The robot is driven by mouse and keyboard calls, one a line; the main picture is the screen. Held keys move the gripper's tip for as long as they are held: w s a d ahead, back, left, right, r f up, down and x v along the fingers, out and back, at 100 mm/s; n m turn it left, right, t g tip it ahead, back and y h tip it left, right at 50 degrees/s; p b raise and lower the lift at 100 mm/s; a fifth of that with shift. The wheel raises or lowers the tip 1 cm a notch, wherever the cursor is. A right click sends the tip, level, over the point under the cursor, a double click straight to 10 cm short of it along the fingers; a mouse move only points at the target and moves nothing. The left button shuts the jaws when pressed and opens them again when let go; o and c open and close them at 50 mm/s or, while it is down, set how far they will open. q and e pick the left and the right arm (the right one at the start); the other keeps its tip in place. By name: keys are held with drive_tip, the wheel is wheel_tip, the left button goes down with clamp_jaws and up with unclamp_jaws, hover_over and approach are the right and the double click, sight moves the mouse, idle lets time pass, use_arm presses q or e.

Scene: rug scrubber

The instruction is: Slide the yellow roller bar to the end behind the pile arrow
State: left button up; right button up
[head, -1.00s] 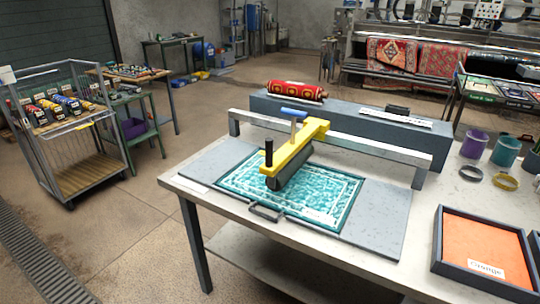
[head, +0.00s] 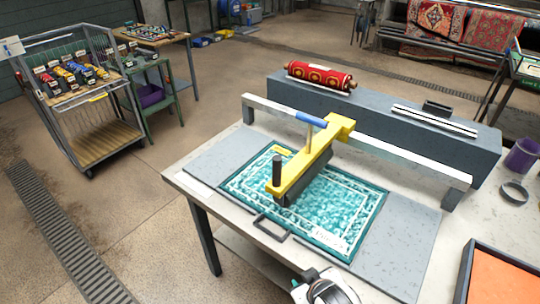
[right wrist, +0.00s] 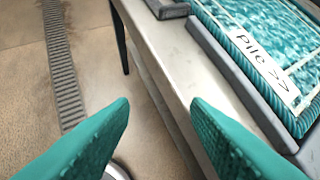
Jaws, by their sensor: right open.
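The yellow roller bar (head: 304,174) lies across the teal rug (head: 348,205), left of the rug's middle, with a dark roller under it. A white pile label (head: 328,241) lies on the rug's near right part. The right wrist view shows this label reading "Pile >>" (right wrist: 262,65), its arrows toward the lower right. My right gripper (right wrist: 160,105) is open and empty, off the table's front edge. My left gripper is out of view.
A grey rail (head: 385,153) spans behind the rug, with a grey block (head: 455,146) carrying a red rolled rug (head: 320,75) behind it. A dark tray handle (head: 270,228) juts out in front. An orange tray (head: 505,280) is at right.

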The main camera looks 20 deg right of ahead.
drive_tip(key=w+a+r+n+t+y, duration=0.4)
drive_tip(key=w+a+r+t, duration=0.15)
drive_tip(key=w+r, duration=0.45)
drive_tip(key=w+a+r+n+t+y, duration=0.3)
drive_tip(key=w+a+r+n+t, duration=0.25)
drive_tip(key=r, duration=0.75)
drive_tip(key=s+a+r+n+g+y, duration=0.1)
drive_tip(key=a+r+n+g+y, duration=0.45)
drive_tip(key=a+n+g, duration=0.35)
drive_tip(key=s+a+r+n+g+y, duration=0.1)
drive_tip(key=a+r+n+g+y, duration=0.45)
drive_tip(key=n, duration=0.65)
drive_tip(key=n+g+h+p, duration=0.1)
drive_tip(key=n+g+h, duration=0.3)
drive_tip(key=h, duration=1.4)
approach(277, 166)
drive_tip(key=shift+w+d+r+m, duration=0.1)
drive_tip(key=shift+w+r+m, duration=0.05)
drive_tip(key=shift+w, duration=0.2)
drive_tip(key=shift+w+d+r+m, duration=0.1)
drive_tip(key=shift+w+r, duration=0.05)
drive_tip(key=shift+w, duration=0.25)
drive_tip(key=shift+d+f+p, duration=0.1)
drive_tip(key=shift+d+p, duration=0.1)
drive_tip(key=shift+p, duration=0.1)
wheel_tip(277, 166, down, 11)
drive_tip(key=p, duration=0.3)
drive_tip(key=shift+a, duration=0.1)
drive_tip(key=shift+f, duration=0.35)
